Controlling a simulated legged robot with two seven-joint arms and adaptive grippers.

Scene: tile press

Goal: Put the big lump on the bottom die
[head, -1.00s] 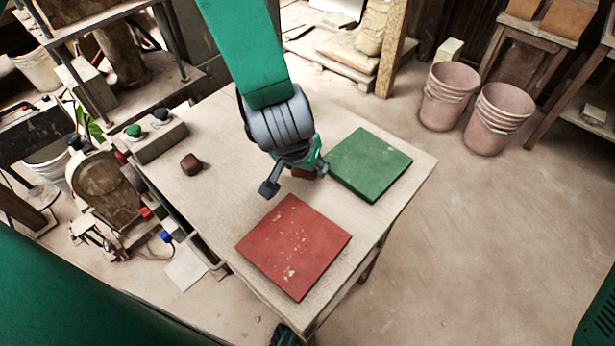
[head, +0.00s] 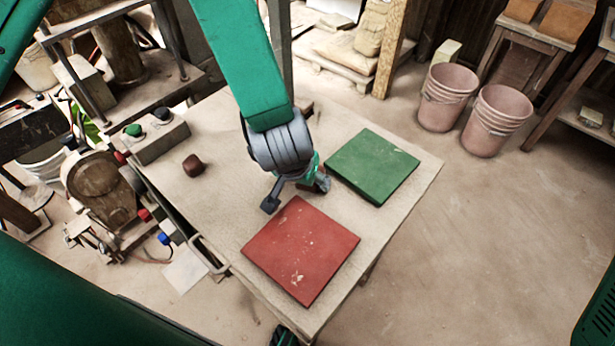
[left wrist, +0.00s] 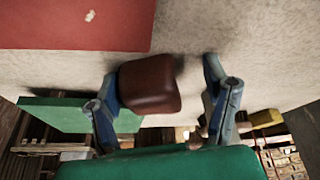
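A brown lump (left wrist: 150,85) shows in the left wrist view between the two fingers of my left gripper (left wrist: 162,85). It is close to or against the left-hand finger, with a gap to the right-hand one. A small dark brown lump (head: 193,165) lies on the table to the left. I cannot pick out the bottom die with certainty; press-like machinery (head: 122,55) stands at the upper left.
A red slab (head: 300,250) and a green slab (head: 372,165) lie on the table (head: 225,215). A button box (head: 158,140) stands at its left edge. A brown piece (head: 306,107) shows behind my arm. Pink buckets (head: 447,95) stand on the floor.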

